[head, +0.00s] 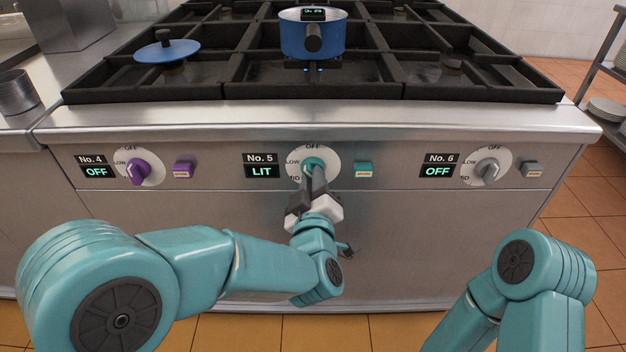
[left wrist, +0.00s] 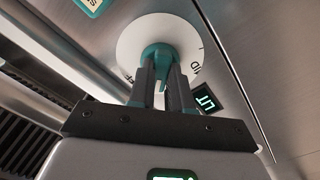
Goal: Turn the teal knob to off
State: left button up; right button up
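The teal knob (head: 313,166) sits on a white dial under burner No. 5, whose display (head: 262,171) reads LIT. OFF is marked at the dial's top, LOW and MID at its left. My left gripper (head: 316,175) reaches the knob from below and partly hides it. In the left wrist view, the two dark fingers (left wrist: 162,75) straddle the teal knob (left wrist: 158,53) and appear closed on its grip bar. The fingers cover part of the bar, so its exact angle is hard to read. My right arm shows at the lower right, its gripper out of view.
A purple knob (head: 139,170) with display No. 4 and a grey knob (head: 488,170) with display No. 6, both reading OFF, flank the teal one. A teal button (head: 364,169) is just right of its dial. A blue pot (head: 311,38) stands on the grates above.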

pick_arm(q)
grip_shut()
jog(key=shift+r+m+p, duration=0.1)
jog(key=shift+m+p, duration=0.65)
jog(key=shift+m, duration=3.15)
jog(key=o, duration=0.7)
grip_release()
jog(key=shift+w, duration=0.1)
